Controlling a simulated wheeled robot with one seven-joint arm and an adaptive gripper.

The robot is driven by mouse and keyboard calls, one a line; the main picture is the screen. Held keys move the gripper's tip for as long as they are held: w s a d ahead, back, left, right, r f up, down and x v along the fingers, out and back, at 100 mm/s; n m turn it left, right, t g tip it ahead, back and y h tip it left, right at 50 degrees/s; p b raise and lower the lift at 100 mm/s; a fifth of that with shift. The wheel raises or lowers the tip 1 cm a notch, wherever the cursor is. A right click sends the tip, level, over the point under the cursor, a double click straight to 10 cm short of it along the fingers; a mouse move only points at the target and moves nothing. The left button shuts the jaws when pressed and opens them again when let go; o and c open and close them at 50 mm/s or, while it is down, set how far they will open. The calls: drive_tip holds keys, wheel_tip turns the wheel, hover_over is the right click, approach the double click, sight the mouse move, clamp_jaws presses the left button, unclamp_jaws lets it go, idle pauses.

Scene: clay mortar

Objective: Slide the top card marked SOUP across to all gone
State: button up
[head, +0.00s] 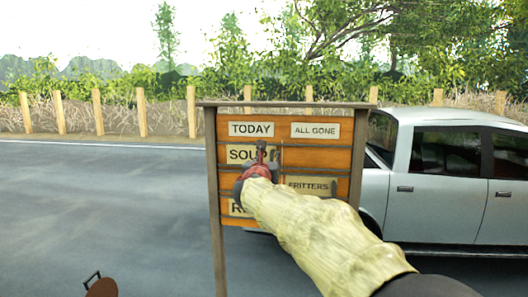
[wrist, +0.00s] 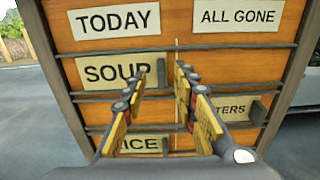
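The SOUP card (head: 239,154) is a pale card in the top row of an orange wooden board, in the left column under the TODAY label (head: 251,129). It also shows in the wrist view (wrist: 108,72), with a dark upright tab (wrist: 161,72) at its right end. The ALL GONE label (head: 315,131) heads the right column, and the top-row space under it is bare. My gripper (wrist: 160,75) is open in front of the board, its fingertips to the left and right of the tab with gaps showing. In the head view my gripper (head: 266,152) partly covers the card's right end.
The FRITTERS card (head: 308,185) sits in the middle row, right column. A lower card (wrist: 138,146), partly hidden by my gripper, sits in the bottom row at left. Dark rails (wrist: 240,46) separate the rows. A silver pickup (head: 450,190) stands behind the board.

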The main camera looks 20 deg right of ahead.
sight(272, 152)
drive_tip(key=p+x, duration=0.2)
drive_tip(key=x, duration=0.4)
drive_tip(key=shift+w+d, duration=0.25)
drive_tip(key=shift+d, duration=0.1)
drive_tip(key=shift+w+d+f, duration=0.15)
drive_tip(key=shift+w+d, duration=0.15)
drive_tip(key=shift+w, duration=0.45)
drive_tip(key=shift+s, duration=0.15)
drive_tip(key=shift+c, duration=1.3)
drive_tip(key=c, duration=0.4)
clamp_jaws()
